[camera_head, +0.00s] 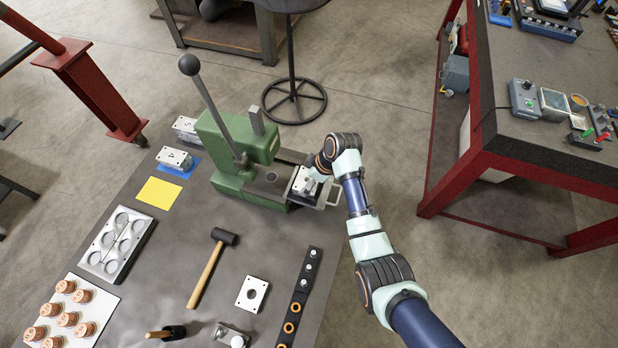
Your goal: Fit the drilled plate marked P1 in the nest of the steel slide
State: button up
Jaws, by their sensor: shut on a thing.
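My gripper (309,187) is low over the steel slide (323,203) at the right side of the green press. It is shut on a pale plate (299,180), taken as the drilled plate P1, whose mark I cannot read. The fingers and wrist hide much of the plate and the nest, so I cannot tell whether the plate is seated or just above. Another drilled plate (244,301) with a large middle hole and corner holes lies flat on the table, well below the press in the picture.
The green press (229,150) with its black-knobbed lever (212,105) stands beside my gripper. A hammer (207,272), a black strip with orange rings (302,287), a grey tray (98,262), a yellow sheet (159,193) and copper-coloured pieces (69,319) lie on the table.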

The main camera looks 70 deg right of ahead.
jog(key=shift+f+b, duration=0.55)
jog(key=shift+f, duration=0.3)
dwell(0.4)
jog(key=o, duration=1.1)
jog(key=shift+o, duration=0.2)
jog(key=v, duration=1.2)
